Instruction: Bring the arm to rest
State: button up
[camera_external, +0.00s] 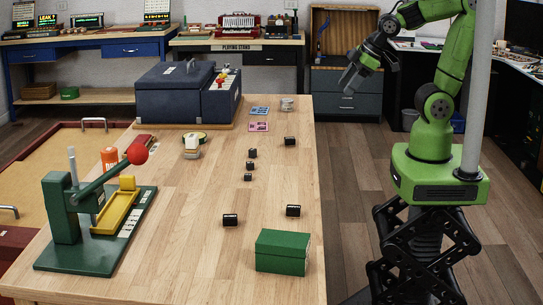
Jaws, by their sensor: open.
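My gripper (350,79) hangs at the end of my green arm, in the air to the right of the wooden table (185,228). It is open, with nothing seen between its fingers. It is apart from the table and from everything on it. The arm rises from its green base and bends over to the left at the top, where the picture edge cuts off part of it.
The table holds a green lever press (85,212), a green box (283,252), several small black blocks (230,220) and a dark blue case (190,93). A grey drawer cabinet (345,93) stands behind my gripper.

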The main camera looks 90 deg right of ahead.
jog(key=s+a+r+m, duration=0.2)
jog(key=s+a, duration=0.1)
jog(key=s, duration=0.6)
jog(key=shift+a+g+y, duration=0.25)
jog(key=shift+g+y, duration=0.15)
jog(key=shift+r, duration=0.1)
